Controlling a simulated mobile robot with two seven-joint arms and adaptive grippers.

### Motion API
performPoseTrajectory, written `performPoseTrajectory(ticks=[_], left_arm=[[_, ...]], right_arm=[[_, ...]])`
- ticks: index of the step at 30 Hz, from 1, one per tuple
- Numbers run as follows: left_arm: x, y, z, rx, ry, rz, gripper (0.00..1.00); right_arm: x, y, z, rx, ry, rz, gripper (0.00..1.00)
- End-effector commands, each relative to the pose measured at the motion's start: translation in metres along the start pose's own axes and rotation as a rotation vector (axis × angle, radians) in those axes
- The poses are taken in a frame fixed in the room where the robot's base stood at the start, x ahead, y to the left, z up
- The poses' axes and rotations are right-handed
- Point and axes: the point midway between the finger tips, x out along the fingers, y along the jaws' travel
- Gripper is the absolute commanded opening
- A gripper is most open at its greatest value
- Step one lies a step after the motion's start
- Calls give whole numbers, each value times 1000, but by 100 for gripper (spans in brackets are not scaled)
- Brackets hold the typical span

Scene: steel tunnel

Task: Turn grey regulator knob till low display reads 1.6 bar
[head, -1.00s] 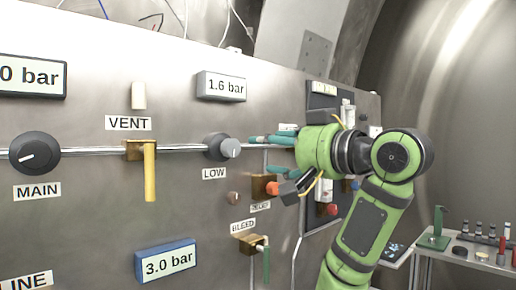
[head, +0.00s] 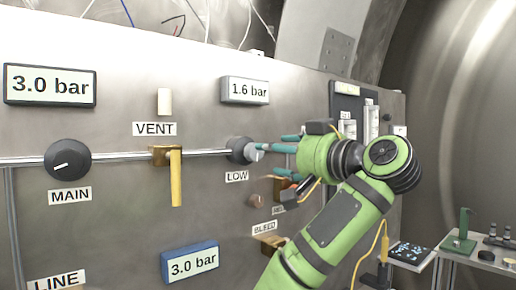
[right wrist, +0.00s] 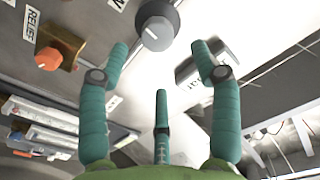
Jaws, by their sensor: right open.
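The grey regulator knob (head: 244,150) sits on the steel panel above the LOW label (head: 237,176). The low display (head: 245,90) above it reads 1.6 bar. My right gripper (head: 272,148) is open, its teal fingers pointing at the knob from the right. In the right wrist view the knob (right wrist: 157,24) lies ahead of the spread fingertips, and I see no finger closed on it. The low display (right wrist: 200,68) is partly behind a finger there. My left gripper is not in view.
The black MAIN knob (head: 68,160), yellow VENT lever (head: 175,178), a 3.0 bar display (head: 50,86) and a blue-framed 3.0 bar display (head: 190,262) are on the panel. An orange relief knob (right wrist: 48,59) is near my right fingers. A side table (head: 470,245) stands at right.

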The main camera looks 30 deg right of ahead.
Motion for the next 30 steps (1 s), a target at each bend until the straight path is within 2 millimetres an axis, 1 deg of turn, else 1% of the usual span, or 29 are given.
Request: performPoseTrajectory(ticks=[5, 12, 15, 19, 27, 28, 29, 30], left_arm=[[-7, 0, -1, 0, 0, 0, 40], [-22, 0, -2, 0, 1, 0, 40], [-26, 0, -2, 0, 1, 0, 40], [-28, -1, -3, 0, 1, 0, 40], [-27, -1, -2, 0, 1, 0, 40], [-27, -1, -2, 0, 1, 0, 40], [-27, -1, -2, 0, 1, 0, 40], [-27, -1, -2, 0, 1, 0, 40]], right_arm=[[16, -2, 4, -7, -18, -1, 64], [54, -3, 4, -7, -19, -2, 64], [65, -2, 4, -7, -17, -1, 64], [74, -1, 5, -7, -15, 0, 64], [75, -1, 6, -8, -14, 0, 64], [75, -1, 6, -8, -14, 0, 56], [75, -1, 6, -8, -14, 0, 44], [75, -1, 6, -8, -14, 0, 28]])
